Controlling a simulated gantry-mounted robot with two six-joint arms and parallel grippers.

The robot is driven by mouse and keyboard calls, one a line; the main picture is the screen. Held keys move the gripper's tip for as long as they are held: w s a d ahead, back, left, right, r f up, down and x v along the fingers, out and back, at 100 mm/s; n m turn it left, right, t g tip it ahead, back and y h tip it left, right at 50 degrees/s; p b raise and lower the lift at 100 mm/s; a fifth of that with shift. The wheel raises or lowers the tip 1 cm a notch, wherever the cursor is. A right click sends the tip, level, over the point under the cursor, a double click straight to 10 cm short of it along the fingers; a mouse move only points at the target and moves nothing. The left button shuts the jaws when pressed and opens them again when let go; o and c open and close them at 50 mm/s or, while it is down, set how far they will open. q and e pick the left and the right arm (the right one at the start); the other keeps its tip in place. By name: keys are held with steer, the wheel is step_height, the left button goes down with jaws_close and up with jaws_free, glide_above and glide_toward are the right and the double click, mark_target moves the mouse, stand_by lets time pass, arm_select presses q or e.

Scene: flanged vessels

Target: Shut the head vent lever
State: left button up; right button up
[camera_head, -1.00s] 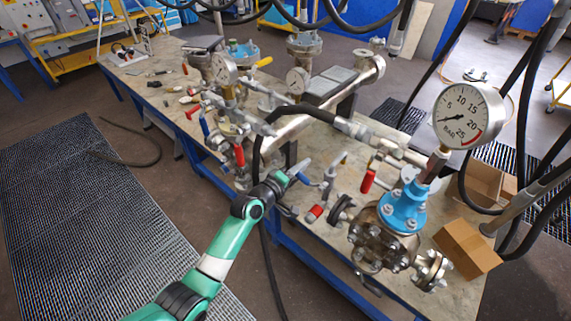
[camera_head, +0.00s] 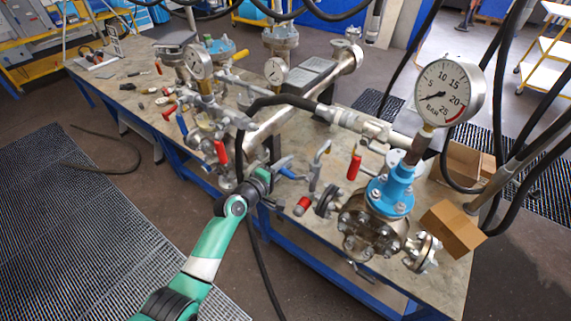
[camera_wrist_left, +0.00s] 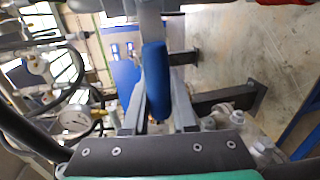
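A lever with a blue handle (camera_head: 286,161) stands on the piping near the table's front edge, just beyond my left gripper (camera_head: 277,187). In the left wrist view the blue handle (camera_wrist_left: 156,75) lies between the two grey fingers of my left gripper (camera_wrist_left: 158,112). The fingers sit close against its sides, with almost no gap showing. The lever's grey metal arm (camera_wrist_left: 151,20) runs on from the handle to the top edge. Its pivot is hidden in the head view. My right gripper is not in view.
A red-handled lever (camera_head: 354,167) and a blue-topped vessel (camera_head: 390,190) with a large gauge (camera_head: 450,92) stand to the right. A black hose (camera_head: 250,125) loops close over my left wrist. More valves crowd the table to the left.

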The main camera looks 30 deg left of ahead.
arm_select(q)
steer(key=o, duration=0.4)
steer(key=shift+f, duration=0.1)
steer(key=shift+o, duration=0.2)
steer(key=shift+s, duration=0.1)
steer(key=s+r+p, duration=0.2)
steer(key=s+p, duration=0.2)
steer(key=s, duration=0.7)
steer(key=shift+a+r+p, duration=0.15)
steer(key=shift+a+p, duration=0.05)
steer(key=shift+p, duration=0.15)
steer(key=shift+s, duration=0.1)
